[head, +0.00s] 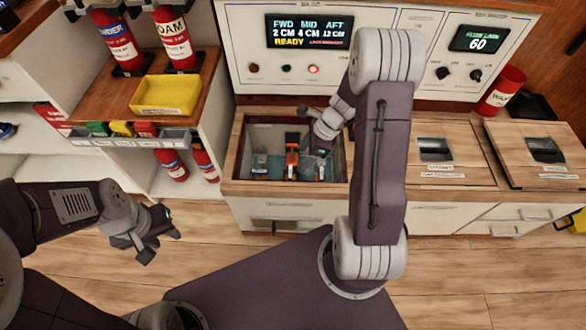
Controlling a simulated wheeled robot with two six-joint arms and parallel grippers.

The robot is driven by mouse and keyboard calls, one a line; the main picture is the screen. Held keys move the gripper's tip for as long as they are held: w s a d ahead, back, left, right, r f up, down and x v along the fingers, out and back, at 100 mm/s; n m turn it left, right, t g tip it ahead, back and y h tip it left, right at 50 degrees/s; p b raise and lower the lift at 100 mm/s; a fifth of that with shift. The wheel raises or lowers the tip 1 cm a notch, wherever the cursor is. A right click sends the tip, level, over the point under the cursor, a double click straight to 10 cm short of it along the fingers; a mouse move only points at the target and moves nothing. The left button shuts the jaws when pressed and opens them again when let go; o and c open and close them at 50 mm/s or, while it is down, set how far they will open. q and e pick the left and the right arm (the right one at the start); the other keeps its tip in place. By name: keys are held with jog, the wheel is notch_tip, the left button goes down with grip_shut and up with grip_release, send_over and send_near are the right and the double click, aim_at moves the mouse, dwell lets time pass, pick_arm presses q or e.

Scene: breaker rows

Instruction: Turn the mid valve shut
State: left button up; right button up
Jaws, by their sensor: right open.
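An open recessed bay in the wooden counter (241,135) holds the valves. An orange upright valve handle (292,158) stands in the middle of the bay, and I take it for the mid valve. A small dark fitting (260,163) sits to its left, and another fitting (321,170) to its right; their details are too small to read. My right gripper (321,152) is open over the right part of the bay, just right of the orange handle; whether it touches anything is unclear. My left gripper (160,243) is open and empty over the floor, left of the counter.
The panel display (309,32) reads FWD 2 CM, MID 4 CM, AFT 12 CM and READY, with a lit red button (313,69) below. A yellow tray (165,95) and fire extinguishers (174,38) stand left. Square openings (435,149) lie right.

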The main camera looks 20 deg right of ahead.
aim_at(291, 172)
jog(key=b+x, duration=0.6)
jog(key=x, duration=0.2)
jog(key=shift+s+d+f, duration=0.1)
jog(key=shift+a+f+b, duration=0.25)
jog(key=shift+f+b, duration=0.15)
